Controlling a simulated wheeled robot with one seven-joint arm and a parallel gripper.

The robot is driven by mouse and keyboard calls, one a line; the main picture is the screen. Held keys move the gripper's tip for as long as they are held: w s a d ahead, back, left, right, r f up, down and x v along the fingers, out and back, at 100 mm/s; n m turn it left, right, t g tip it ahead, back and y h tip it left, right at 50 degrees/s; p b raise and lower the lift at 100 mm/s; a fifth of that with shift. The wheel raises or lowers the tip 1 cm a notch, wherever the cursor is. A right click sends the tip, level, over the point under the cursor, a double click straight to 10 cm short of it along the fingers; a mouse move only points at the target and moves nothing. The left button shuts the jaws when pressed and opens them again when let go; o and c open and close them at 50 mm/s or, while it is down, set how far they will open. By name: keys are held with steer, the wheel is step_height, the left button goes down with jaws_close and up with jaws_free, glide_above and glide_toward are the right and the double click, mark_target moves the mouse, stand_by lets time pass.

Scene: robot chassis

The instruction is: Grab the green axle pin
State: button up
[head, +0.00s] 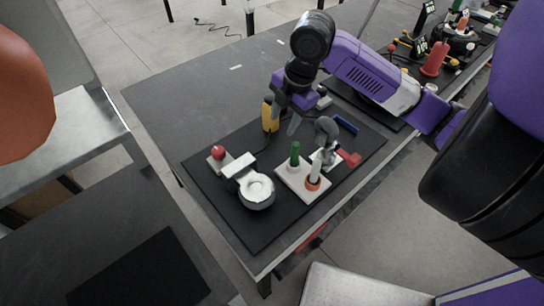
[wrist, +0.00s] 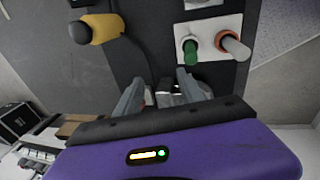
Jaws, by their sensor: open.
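The green axle pin (head: 295,155) stands upright in a white base block (head: 289,180) on the black mat. An orange-collared white pin (head: 314,175) stands beside it in the same block. My gripper (head: 286,118) is above the mat, behind and above the green pin, with its fingers apart and nothing between them. In the wrist view my open gripper (wrist: 160,77) has the green pin (wrist: 190,50) just beyond and to the right of its right fingertip, apart from it. The white pin (wrist: 234,45) is farther right.
A yellow-handled item (head: 270,114) stands left of my gripper. A round white-topped part (head: 257,191), a red ball on a block (head: 218,154), a grey part (head: 326,133) and a red piece (head: 350,159) surround the base block. The mat's front edge (head: 262,243) is clear.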

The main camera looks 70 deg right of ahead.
mark_target(296, 143)
steer(key=s, duration=0.1)
steer(key=s+a+n+g, duration=0.1)
steer(key=s+f+n+g, duration=0.1)
steer(key=s, duration=0.1)
steer(key=shift+s+a+y, duration=0.1)
steer(key=shift+a+y, duration=0.2)
steer(key=shift+a, duration=0.05)
steer(key=shift+f, duration=1.45)
steer(key=shift+d+f, duration=0.2)
steer(key=shift+f, duration=2.2)
jaws_close()
